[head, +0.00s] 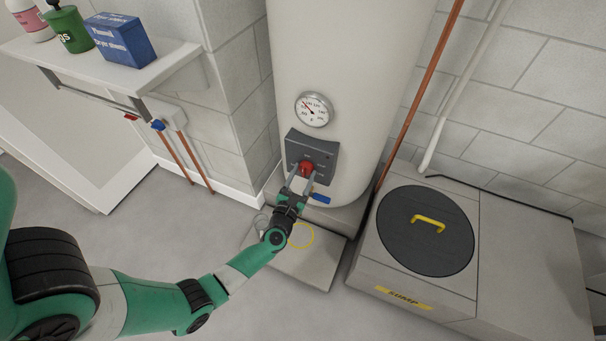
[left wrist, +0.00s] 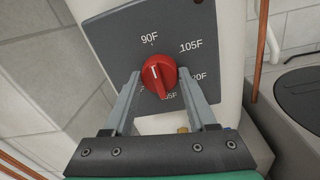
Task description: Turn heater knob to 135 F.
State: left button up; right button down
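The red heater knob (head: 307,166) sits on a dark grey control panel (head: 322,148) low on the white water heater (head: 350,60). In the left wrist view the knob (left wrist: 160,75) has a white mark that points up, roughly toward the 90F label (left wrist: 149,38). The 105F label (left wrist: 191,47) is at upper right. The 120F label and another ending in 5F below the knob are partly hidden. My left gripper (left wrist: 159,76) is open, with one finger on each side of the knob and small gaps showing. My right gripper is not in view.
A round gauge (head: 313,110) is above the panel. A blue-handled valve (head: 320,198) is just below it. A copper pipe (head: 420,85) and a sump box with a dark lid (head: 400,240) stand to the right. A shelf (head: 110,70) with containers is at upper left.

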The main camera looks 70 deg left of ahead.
pick_arm(q)
jog(key=c, duration=0.6)
